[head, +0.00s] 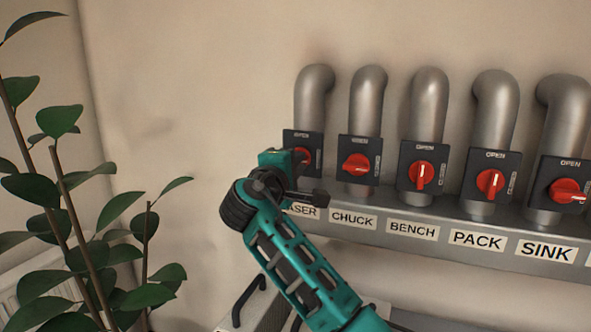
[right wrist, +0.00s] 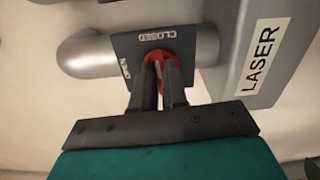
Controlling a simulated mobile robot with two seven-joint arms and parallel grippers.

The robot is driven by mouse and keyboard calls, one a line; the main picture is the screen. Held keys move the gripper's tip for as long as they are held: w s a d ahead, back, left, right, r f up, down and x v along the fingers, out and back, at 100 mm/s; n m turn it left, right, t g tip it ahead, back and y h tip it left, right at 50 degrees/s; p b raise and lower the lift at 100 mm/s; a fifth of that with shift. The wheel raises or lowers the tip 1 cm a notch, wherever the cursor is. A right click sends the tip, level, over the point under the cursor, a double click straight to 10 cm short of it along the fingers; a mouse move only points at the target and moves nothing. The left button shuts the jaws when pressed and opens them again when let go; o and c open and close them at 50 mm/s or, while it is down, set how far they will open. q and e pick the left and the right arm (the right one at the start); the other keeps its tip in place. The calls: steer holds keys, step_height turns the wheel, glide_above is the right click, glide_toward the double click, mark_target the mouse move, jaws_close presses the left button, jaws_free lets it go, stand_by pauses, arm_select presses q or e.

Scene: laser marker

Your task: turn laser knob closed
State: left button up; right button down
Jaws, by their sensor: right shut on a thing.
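The laser knob (head: 303,156) is red, on a dark plate (head: 292,138) marked OPEN, at the left end of the row in the head view. My right gripper (head: 296,165) reaches it from the front and hides most of it. In the right wrist view the right gripper (right wrist: 160,82) is shut on the red laser knob (right wrist: 158,56). The plate (right wrist: 140,50) there carries the words CLOSED and OPEN. The knob's handle is between the fingers, so its exact angle is hard to tell. The LASER label (right wrist: 259,55) is beside it. My left gripper is not in view.
To the right stand similar red knobs: chuck (head: 356,164), bench (head: 421,176), pack (head: 490,183) and sink (head: 568,191), on grey pipes above a grey ledge (head: 450,258). A leafy plant (head: 60,200) stands at the left. The wall between plant and pipes is bare.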

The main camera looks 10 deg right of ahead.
steer(key=shift+m, duration=0.5)
steer(key=c, duration=1.2)
jaws_free()
steer(key=shift+o, duration=0.2)
steer(key=b+v, duration=0.1)
steer(key=v, duration=1.2)
